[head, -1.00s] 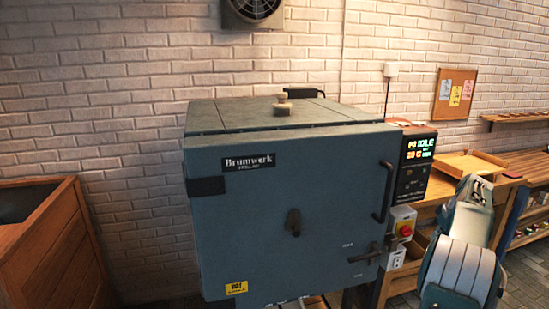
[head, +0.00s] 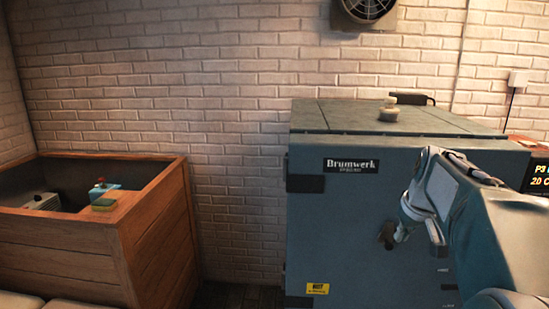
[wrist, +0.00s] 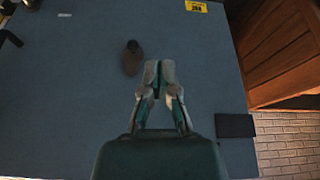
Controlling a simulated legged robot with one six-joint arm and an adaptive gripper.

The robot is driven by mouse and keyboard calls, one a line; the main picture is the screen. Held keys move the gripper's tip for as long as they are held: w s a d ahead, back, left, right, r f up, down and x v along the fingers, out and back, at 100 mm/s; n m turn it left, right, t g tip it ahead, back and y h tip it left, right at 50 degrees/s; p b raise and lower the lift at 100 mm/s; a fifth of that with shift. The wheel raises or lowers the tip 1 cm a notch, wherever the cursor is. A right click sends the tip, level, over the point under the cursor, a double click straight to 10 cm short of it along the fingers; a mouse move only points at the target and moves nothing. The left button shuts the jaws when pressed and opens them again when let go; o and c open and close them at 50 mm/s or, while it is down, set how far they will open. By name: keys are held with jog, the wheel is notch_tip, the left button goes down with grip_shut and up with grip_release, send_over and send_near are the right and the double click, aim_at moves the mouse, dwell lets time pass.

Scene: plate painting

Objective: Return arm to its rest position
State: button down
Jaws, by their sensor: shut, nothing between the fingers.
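My arm reaches in from the right edge in the head view, folded in front of the kiln (head: 340,225). My gripper (wrist: 158,68) is shut and empty in the wrist view, in front of the blue-grey kiln door (wrist: 70,110). A dark knob on the door (wrist: 132,57) shows just beside the fingertips; whether they touch it I cannot tell. In the head view the knob (head: 387,236) is just left of my wrist, and my arm hides the right part of the door.
A wooden-sided bin (head: 155,215) stands at the left, with a blue item with a red top (head: 103,190) and a green block (head: 104,204) at its rim. A pale knob (head: 389,107) sits on the kiln top. A control display (head: 540,178) is at the right edge.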

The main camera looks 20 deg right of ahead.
jog(key=s+a+f+n, duration=0.1)
jog(key=s+a, duration=0.2)
jog(key=a, duration=0.5)
jog(key=s+a, duration=0.3)
jog(key=a, duration=0.5)
jog(key=s+a+f+t+y, duration=0.1)
jog(key=s+a+f, duration=0.5)
jog(key=s+a, duration=0.2)
jog(key=shift+s+a+n+t, duration=0.3)
jog(key=shift+s+a+n, duration=0.1)
jog(key=shift+s, duration=0.65)
